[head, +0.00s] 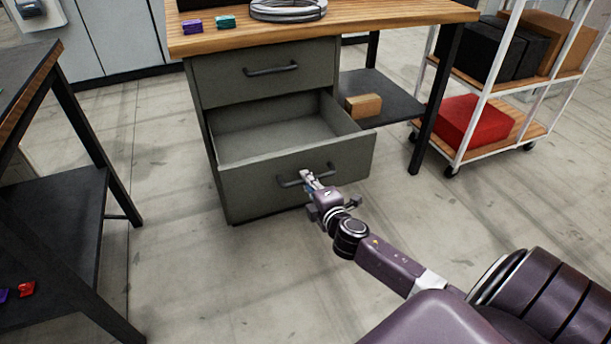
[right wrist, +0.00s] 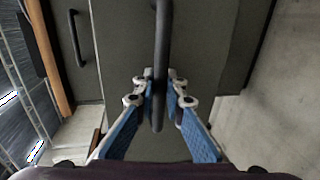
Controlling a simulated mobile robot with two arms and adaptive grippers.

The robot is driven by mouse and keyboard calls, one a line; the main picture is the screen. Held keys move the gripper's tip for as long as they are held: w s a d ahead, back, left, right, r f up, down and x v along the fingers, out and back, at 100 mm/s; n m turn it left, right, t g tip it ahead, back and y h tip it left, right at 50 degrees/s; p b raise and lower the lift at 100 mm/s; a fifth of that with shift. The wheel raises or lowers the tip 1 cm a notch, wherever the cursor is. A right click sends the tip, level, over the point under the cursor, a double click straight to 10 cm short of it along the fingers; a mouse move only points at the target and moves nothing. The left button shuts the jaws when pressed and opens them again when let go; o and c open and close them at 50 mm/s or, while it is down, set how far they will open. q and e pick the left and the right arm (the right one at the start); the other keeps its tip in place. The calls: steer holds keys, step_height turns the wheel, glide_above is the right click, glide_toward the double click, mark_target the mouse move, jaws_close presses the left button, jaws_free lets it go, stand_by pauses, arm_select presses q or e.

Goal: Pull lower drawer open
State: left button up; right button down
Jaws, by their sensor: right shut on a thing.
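The lower drawer (head: 340,160) of the grey cabinet under the wooden workbench is pulled out, and its visible inside is empty. Its dark bar handle (head: 290,183) is on the front panel. My right gripper (head: 308,178) is at the handle and shut on it. In the right wrist view the blue-padded fingers (right wrist: 160,88) stand on both sides of the handle (right wrist: 162,50). The upper drawer (head: 225,77) is closed, with a similar handle (head: 270,70). My left gripper is not in view.
The workbench top (head: 370,15) holds a purple item (head: 192,25), a teal item (head: 225,21) and a coiled cable (head: 288,10). A white-framed cart (head: 485,85) with a red box (head: 480,120) stands right. A dark table (head: 50,195) stands left. Open floor lies before the drawer.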

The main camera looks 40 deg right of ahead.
steer(key=shift+s, duration=0.15)
steer(key=c, duration=2)
jaws_free()
steer(key=v, duration=1.2)
